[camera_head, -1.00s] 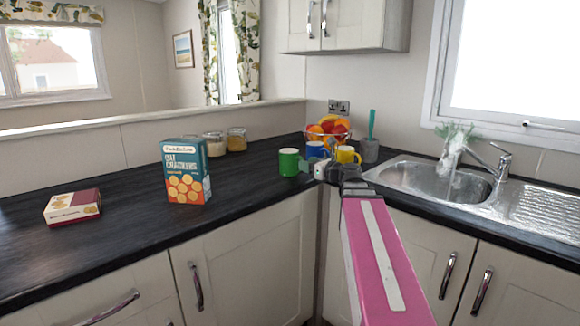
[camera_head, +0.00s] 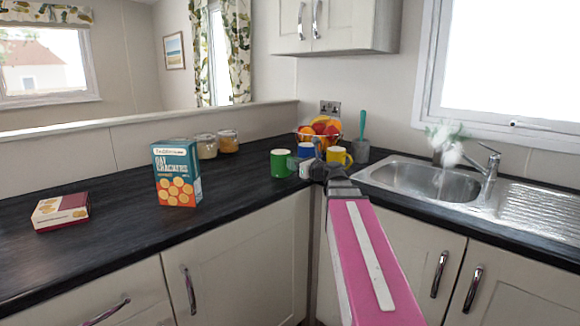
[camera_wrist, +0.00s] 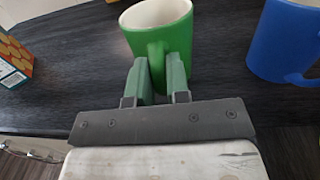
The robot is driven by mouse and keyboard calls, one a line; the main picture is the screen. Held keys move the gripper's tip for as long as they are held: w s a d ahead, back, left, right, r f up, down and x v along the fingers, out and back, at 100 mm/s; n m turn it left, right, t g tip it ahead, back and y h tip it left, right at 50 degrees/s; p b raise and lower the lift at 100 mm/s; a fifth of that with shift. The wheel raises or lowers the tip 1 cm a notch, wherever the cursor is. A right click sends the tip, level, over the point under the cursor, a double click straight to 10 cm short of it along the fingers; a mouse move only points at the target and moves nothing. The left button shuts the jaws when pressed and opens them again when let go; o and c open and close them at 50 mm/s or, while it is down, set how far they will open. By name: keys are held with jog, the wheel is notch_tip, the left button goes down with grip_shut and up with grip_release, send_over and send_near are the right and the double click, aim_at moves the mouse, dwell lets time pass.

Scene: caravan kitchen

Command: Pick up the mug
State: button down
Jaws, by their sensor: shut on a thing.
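A green mug (camera_head: 282,164) with a white inside stands on the dark worktop near the corner. In the wrist view the green mug (camera_wrist: 163,28) is straight ahead, its handle towards me. My gripper (camera_wrist: 160,75) has its two green fingers on either side of that handle, shut on it. In the head view my gripper (camera_head: 304,166) reaches the mug from the right, partly hidden by my arm. A blue mug (camera_head: 306,150) stands just behind and right, and also shows in the wrist view (camera_wrist: 284,42). A yellow mug (camera_head: 338,156) stands further right.
A fruit bowl (camera_head: 321,131) and a grey pot with a teal utensil (camera_head: 360,150) stand behind the mugs. The sink (camera_head: 425,182) is to the right. A cracker box (camera_head: 177,173) and a small red-and-white box (camera_head: 61,211) are on the left. Worktop between cracker box and green mug is clear.

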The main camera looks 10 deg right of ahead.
jog(key=shift+r, duration=0.85)
notch_tip(320, 180, up, 2)
jog(key=shift+r, duration=0.1)
jog(key=s+a+r, duration=0.3)
jog(key=a+r, duration=0.4)
jog(key=a, duration=0.4)
jog(key=shift+s+a, duration=0.1)
